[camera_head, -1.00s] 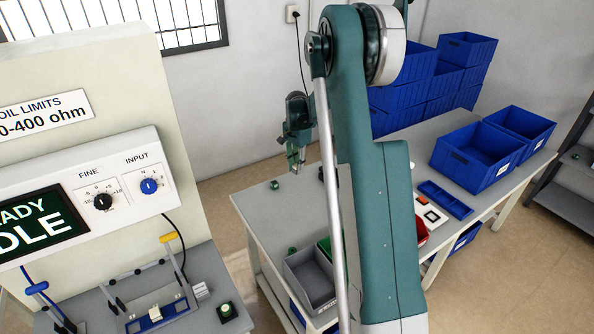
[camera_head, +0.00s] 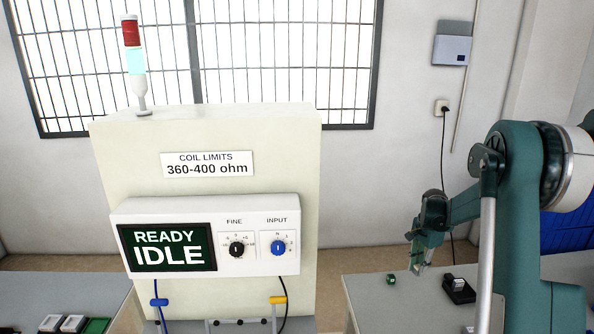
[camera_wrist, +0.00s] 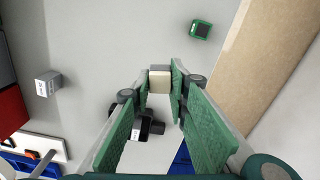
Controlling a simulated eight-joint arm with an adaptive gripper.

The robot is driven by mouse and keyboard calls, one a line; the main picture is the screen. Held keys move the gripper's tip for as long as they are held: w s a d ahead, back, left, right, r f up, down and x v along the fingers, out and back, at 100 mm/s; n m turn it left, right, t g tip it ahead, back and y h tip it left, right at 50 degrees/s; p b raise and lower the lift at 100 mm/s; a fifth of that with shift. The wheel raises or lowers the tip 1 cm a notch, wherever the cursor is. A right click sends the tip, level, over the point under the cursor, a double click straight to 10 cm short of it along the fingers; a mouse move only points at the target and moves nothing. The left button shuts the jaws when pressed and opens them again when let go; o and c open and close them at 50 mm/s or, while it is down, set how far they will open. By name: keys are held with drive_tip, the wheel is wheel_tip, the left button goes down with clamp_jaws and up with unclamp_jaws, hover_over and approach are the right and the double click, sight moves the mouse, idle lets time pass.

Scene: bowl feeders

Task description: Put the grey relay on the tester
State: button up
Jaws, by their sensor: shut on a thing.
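My gripper (camera_head: 417,268) hangs over the right-hand table in the head view. In the wrist view its green fingers (camera_wrist: 160,80) are shut on a small block with a cream face and grey sides, the grey relay (camera_wrist: 160,79). The relay is too small to make out in the head view. The tester (camera_head: 130,170) is a cream cabinet in the middle of the head view, its screen (camera_head: 168,248) reading READY IDLE. Blue (camera_head: 159,302) and yellow (camera_head: 278,300) handles show at the bottom edge; the seat below them is cut off.
A green block (camera_wrist: 201,29) lies on the table, apart from the gripper. A grey block with a white label (camera_wrist: 48,84) and a black device (camera_wrist: 148,126) are also there. Small boxes (camera_head: 73,323) sit at the lower left of the head view. A wall socket (camera_head: 441,107) has a cable.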

drive_tip(key=s+a+f+n, duration=0.1)
drive_tip(key=a+n, duration=0.1)
drive_tip(key=a, duration=0.3)
drive_tip(key=s+a+f+n+p, duration=0.1)
drive_tip(key=a+f+n, duration=0.1)
drive_tip(key=a, duration=0.4)
drive_tip(key=s+a+f+n, duration=0.1)
drive_tip(key=a+f+n, duration=0.1)
drive_tip(key=a, duration=0.4)
drive_tip(key=shift+s+a+f+n, duration=0.2)
drive_tip(key=shift+s+n, duration=0.1)
drive_tip(key=shift+n, duration=0.6)
drive_tip(key=s+a+f+n, duration=0.3)
drive_tip(key=s+a+n, duration=0.1)
drive_tip(key=a, duration=0.3)
drive_tip(key=s+a+f+n+b, duration=0.1)
drive_tip(key=s+a+f+n, duration=0.1)
drive_tip(key=s+a, duration=0.3)
drive_tip(key=shift+a+f+n, duration=0.4)
drive_tip(key=shift+a+n, duration=0.5)
drive_tip(key=shift+a, duration=0.75)
